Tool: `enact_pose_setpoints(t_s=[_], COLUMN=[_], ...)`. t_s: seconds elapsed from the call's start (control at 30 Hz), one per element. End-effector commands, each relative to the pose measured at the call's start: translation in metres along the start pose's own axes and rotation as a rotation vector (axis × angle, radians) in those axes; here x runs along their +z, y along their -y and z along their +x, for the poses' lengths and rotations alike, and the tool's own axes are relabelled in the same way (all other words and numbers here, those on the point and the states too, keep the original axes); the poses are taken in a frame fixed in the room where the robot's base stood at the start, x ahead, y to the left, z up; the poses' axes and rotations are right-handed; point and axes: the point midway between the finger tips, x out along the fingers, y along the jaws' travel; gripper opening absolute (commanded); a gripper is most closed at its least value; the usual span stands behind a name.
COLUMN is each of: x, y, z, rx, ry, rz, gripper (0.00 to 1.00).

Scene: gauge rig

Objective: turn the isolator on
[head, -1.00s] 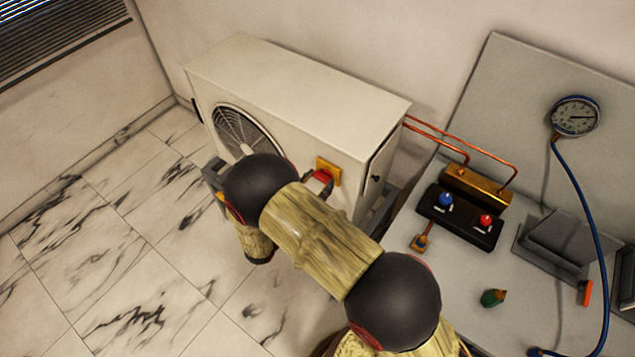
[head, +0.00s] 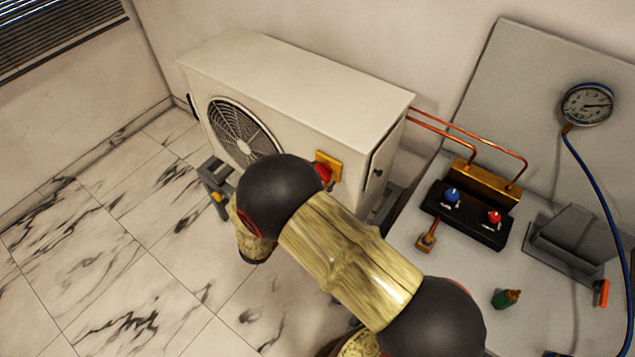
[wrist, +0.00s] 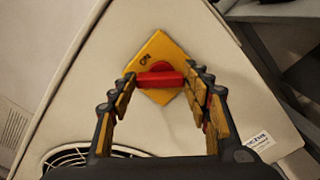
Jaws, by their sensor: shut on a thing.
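The isolator is a yellow plate (wrist: 157,50) with a red handle (wrist: 160,79) on the front of the cream fan unit. In the wrist view the letters "ON" show near the plate's upper corner, and the handle lies roughly level across the picture. My gripper (wrist: 161,76) is shut on the red handle, one finger at each end of it. In the head view the yellow plate (head: 330,160) and part of the red handle (head: 323,174) show just above my dark arm joint, which hides most of my gripper.
The fan unit (head: 290,75) stands against the wall. Marble floor (head: 110,240) is clear at left.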

Motion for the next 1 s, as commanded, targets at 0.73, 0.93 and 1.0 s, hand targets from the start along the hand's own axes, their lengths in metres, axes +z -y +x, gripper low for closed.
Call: enact_pose_setpoints(t_s=[0.73,0.93,1.0], x=[-0.0019,-0.0012,-0.001], y=[0.0052,0.0053,0.0052], z=[0.0,0.0,-0.0001], rx=[0.001,0.0,0.0], ry=[0.0,0.0,0.0], rz=[0.646,0.739,0.76], gripper=[0.23,0.23,0.23])
